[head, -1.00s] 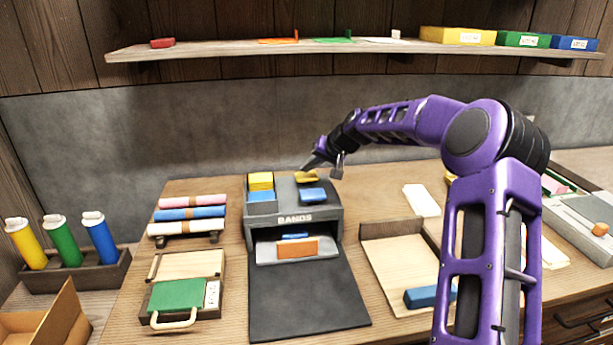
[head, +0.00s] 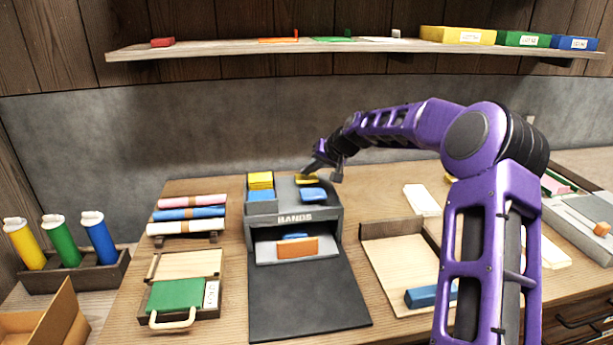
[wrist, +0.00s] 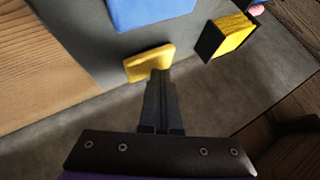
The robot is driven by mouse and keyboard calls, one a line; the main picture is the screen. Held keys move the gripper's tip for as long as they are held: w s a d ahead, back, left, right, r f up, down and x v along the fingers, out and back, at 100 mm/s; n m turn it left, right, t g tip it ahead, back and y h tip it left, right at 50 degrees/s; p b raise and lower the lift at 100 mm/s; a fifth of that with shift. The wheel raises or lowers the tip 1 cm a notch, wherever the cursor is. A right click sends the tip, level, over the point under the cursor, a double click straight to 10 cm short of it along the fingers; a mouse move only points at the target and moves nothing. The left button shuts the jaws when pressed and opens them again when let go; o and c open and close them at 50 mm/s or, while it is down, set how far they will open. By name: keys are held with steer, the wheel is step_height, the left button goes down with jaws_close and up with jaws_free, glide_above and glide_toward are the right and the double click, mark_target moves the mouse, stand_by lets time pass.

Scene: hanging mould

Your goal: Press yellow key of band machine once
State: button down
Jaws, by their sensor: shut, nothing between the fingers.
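The grey band machine (head: 262,234), marked "BANDS", stands on the workbench. Its yellow key (head: 307,180) is at the back right of its top, behind a blue key (head: 312,194). My gripper (head: 303,175) is shut and empty, with its fingertips at the yellow key. In the wrist view the shut fingertips (wrist: 159,73) overlap the edge of the yellow key (wrist: 148,63); I cannot tell whether they touch it or how far it is pressed. The blue key (wrist: 150,10) lies beyond it.
Yellow (head: 260,180) and blue (head: 261,195) stacks sit in slots on the machine's left. An orange piece (head: 297,246) and a blue band (head: 295,236) lie at its front opening. A shelf (head: 360,48) runs above. A wooden tray (head: 385,228) stands to the right.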

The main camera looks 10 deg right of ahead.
mark_target(308, 178)
steer(key=shift+f, duration=0.35)
stand_by(0.4)
steer(key=shift+r+p, duration=0.65)
steer(key=shift+r, duration=0.65)
steer(key=shift+r+p, duration=1.6)
steer(key=shift+r, duration=0.95)
steer(key=shift+a, duration=0.1)
